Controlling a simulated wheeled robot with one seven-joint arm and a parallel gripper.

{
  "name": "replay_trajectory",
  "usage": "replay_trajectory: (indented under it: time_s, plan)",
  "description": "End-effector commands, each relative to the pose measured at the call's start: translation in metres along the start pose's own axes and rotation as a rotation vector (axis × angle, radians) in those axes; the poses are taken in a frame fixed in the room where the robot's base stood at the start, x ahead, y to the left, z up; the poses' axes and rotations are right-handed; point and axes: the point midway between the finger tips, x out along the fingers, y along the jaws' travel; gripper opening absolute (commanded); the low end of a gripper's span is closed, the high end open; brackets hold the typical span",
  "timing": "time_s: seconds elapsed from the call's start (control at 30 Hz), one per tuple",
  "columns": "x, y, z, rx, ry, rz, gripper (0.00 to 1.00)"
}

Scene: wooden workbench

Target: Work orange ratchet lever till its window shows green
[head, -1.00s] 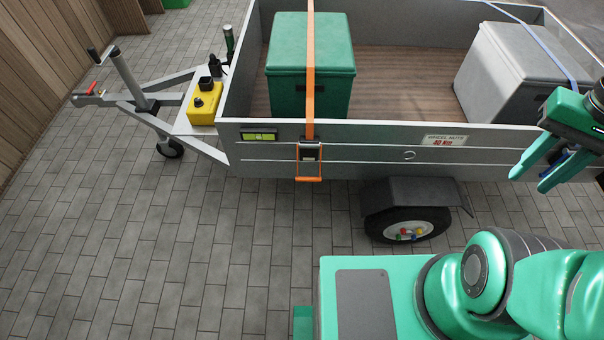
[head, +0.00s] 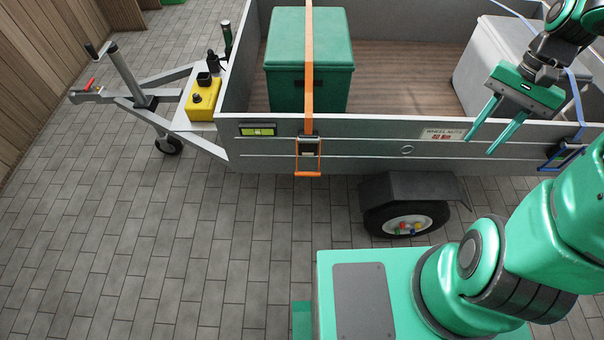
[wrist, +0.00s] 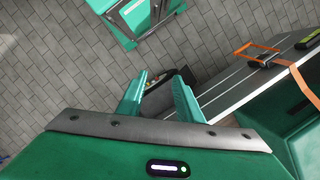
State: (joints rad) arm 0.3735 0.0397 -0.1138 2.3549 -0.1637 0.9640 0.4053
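The orange ratchet lever (head: 308,173) hangs down on the outer side wall of the trailer, below the orange strap (head: 309,60). It also shows in the wrist view (wrist: 243,47), at the upper right. A small dark-framed window (head: 258,131) sits on the wall left of the ratchet, with a yellow-green patch in it. My gripper (head: 481,145) is open and empty, well to the right of the lever, in front of the trailer wall. Its two separated fingers (wrist: 157,95) also show in the wrist view, with nothing between them.
The orange strap crosses a green box (head: 283,88). A grey box (head: 490,65) stands at right under a blue strap, with a blue ratchet (head: 562,157) on the wall. The trailer wheel (head: 405,222) and fender stick out below. Paving (head: 230,240) left of the wheel is clear.

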Motion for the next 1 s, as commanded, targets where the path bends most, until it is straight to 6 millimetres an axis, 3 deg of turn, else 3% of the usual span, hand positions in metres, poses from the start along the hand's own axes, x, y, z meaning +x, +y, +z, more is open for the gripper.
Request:
replay_trajectory:
  time_s: [0.2, 0.5, 1.0]
  plan:
    - [0.045, -0.033, -0.035, 0.087, -0.129, -0.039, 0.33]
    - [0.117, -0.075, -0.067, 0.221, -0.325, -0.116, 0.33]
    - [0.236, -0.134, -0.084, 0.481, -0.711, -0.273, 0.33]
